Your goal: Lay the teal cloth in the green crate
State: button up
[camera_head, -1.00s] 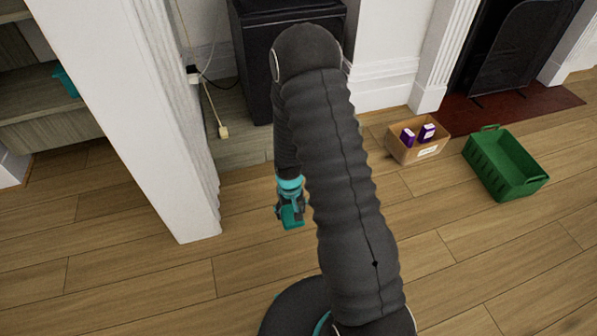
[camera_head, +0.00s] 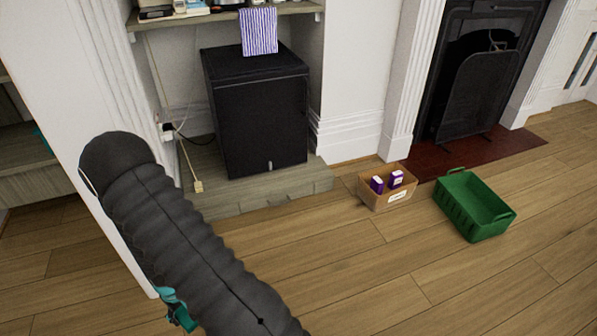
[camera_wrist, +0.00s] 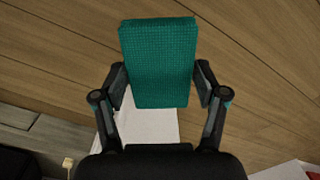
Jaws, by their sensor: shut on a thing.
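My gripper (camera_wrist: 160,84) is shut on the teal cloth (camera_wrist: 159,50), a folded, woven-looking rectangle, in the wrist view. The cloth sticks out past both fingertips, above the wooden floor. In the head view my gripper (camera_head: 174,308) is low at the left, partly hidden behind my dark arm, and only a little teal shows there. The green crate (camera_head: 452,205) stands on the floor at the right, well away from my gripper. It is open at the top, and its visible inside looks empty.
A cardboard box (camera_head: 386,198) with purple packets stands just left of the crate. A white pillar (camera_head: 85,110) rises at the left. The floor before the crate is clear.

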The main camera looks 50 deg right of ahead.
aim_at(468, 209)
jog(key=u, duration=1.2)
jog(key=k, duration=2.75)
jog(key=z, duration=2.85)
jog(key=i, duration=1)
jog(key=u, duration=0.05)
